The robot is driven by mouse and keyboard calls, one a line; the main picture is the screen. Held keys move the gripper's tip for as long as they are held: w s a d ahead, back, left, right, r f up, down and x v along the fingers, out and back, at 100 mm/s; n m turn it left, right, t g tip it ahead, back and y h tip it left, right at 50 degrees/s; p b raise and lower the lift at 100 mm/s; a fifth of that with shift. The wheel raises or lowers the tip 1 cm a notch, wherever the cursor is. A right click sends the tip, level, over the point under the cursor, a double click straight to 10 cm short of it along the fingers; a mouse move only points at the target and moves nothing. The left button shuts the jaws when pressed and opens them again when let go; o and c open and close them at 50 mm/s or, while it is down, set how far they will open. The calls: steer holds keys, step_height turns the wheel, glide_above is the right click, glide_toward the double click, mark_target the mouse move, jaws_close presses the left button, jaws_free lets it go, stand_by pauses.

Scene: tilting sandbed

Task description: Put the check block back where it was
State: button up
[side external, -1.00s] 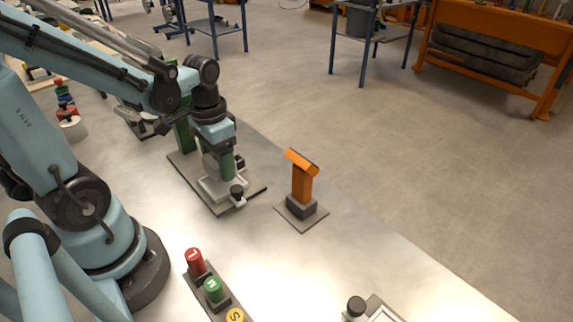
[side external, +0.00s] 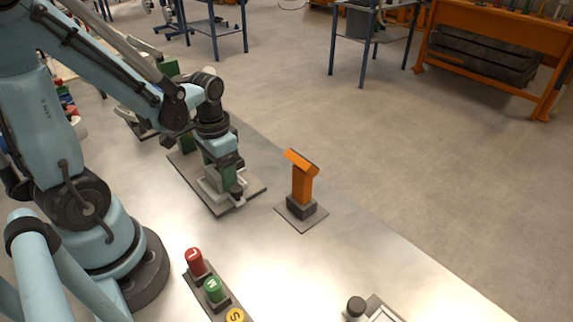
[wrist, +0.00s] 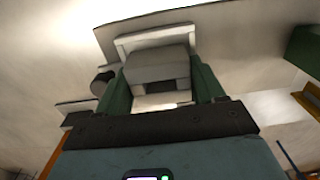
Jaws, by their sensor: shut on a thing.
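My gripper (side external: 224,182) is low over the pale tray (side external: 212,192) of a fixture on a grey base plate (side external: 254,188). In the wrist view its two green fingers (wrist: 160,88) are shut on a light grey block, the check block (wrist: 157,66), one finger on each side. A pale rimmed frame (wrist: 168,35) shows just beyond the block. Whether the block touches it cannot be told. In the side view the fingers and hand largely hide the block.
A dark knob (side external: 237,190) sits at the fixture's front corner. An orange post with a slanted top (side external: 302,180) stands to its right. A strip with red, green and yellow buttons (side external: 213,289) lies in front.

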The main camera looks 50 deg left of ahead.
steer(key=o, duration=1)
steer(key=shift+w+d+f, duration=0.1)
steer(key=shift+d+f, duration=0.05)
steer(key=shift+f, duration=0.25)
steer(key=shift+r, duration=0.1)
step_height(320, 180, up, 13)
steer(key=w+d+f+t, duration=0.1)
steer(key=w+d+t, duration=0.2)
steer(key=d+t, duration=0.4)
steer(key=shift+w, duration=0.4)
